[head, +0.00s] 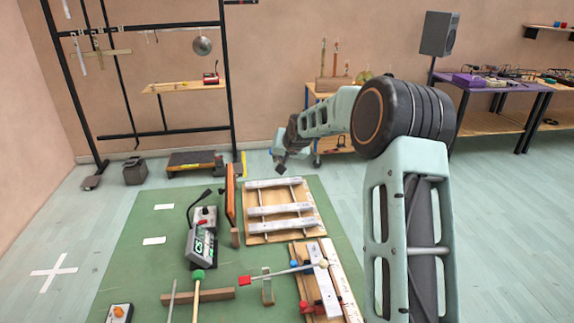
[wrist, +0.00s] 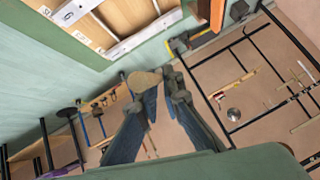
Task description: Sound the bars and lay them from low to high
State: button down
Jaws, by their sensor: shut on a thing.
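My gripper (head: 281,163) is up beyond the far end of the green mat, above the floor. In the wrist view my gripper (wrist: 154,80) is shut on a small tan rounded piece (wrist: 146,79), whose kind I cannot tell. Three silver bars lie apart across a wooden board: a far bar (head: 272,183), a middle bar (head: 280,209) and a near bar (head: 286,226). A second wooden board (head: 303,257) nearer me carries more bars (head: 331,280). In the wrist view a bar marked with a letter (wrist: 70,12) shows at the top left.
A green-headed mallet (head: 198,276), a red-ended stick (head: 246,281) and a grey meter with a display (head: 201,247) are on the green mat (head: 145,276). An orange upright panel (head: 231,193) stands left of the board. A black frame (head: 228,70) stands behind.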

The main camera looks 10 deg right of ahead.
jog(key=shift+w+r, duration=0.1)
jog(key=shift+w, duration=0.15)
jog(key=shift+d, duration=0.1)
jog(key=shift+b, duration=0.3)
notch_tip(320, 180, down, 5)
jog(key=b, duration=0.4)
dwell(0.4)
notch_tip(320, 180, down, 5)
jog(key=w+g+p, duration=0.2)
jog(key=p, duration=0.3)
notch_tip(320, 180, up, 6)
jog(key=p, duration=0.2)
